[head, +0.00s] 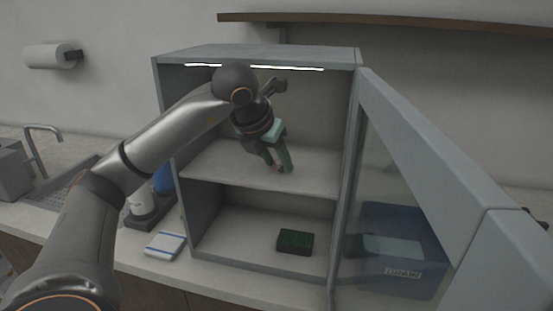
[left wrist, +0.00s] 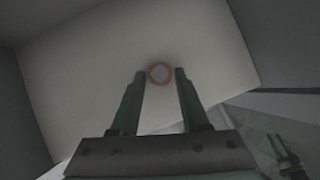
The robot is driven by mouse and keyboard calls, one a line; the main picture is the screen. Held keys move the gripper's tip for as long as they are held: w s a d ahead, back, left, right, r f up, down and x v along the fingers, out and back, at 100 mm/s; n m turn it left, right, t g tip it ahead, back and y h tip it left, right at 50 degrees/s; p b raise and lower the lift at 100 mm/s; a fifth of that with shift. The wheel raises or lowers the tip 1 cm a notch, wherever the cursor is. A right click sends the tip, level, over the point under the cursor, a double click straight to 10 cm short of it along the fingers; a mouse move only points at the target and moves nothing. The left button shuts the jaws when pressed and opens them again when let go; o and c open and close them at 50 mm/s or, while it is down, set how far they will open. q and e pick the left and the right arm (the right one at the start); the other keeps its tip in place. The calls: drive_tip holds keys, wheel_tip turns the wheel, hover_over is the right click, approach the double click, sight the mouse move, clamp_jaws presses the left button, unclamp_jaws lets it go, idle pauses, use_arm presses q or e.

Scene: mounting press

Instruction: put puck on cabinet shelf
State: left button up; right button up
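The cabinet (head: 258,54) stands open on the counter, with an upper shelf (head: 318,183) inside. My left gripper (head: 279,168) reaches into the cabinet, pointing down just above this shelf. In the head view the fingers mostly hide the puck.
The glass cabinet door (head: 395,220) is swung open at right; a blue bin shows through it. A dark green box (head: 295,241) lies in the lower compartment. A blue-and-white pad (head: 165,246) lies on the counter at left. The upper shelf around the gripper is clear.

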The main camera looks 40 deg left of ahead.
use_arm(q)
drive_tip(key=shift+o, duration=1.3)
drive_tip(key=shift+r, duration=0.1)
drive_tip(key=shift+r, duration=0.2)
drive_tip(key=s+d+b, duration=0.2)
drive_tip(key=s+b, duration=0.1)
drive_tip(key=s, duration=0.9)
drive_tip(key=shift+s+d+r, duration=0.2)
drive_tip(key=shift+d+r, duration=0.1)
drive_tip(key=shift+r, duration=0.05)
use_arm(e)
drive_tip(key=shift+w+a+f, duration=0.2)
drive_tip(key=shift+a+f, duration=0.15)
drive_tip(key=shift+f, duration=0.25)
drive_tip(key=shift+w+a+f, duration=0.2)
drive_tip(key=shift+a+f, duration=0.1)
drive_tip(key=shift+f, duration=0.25)
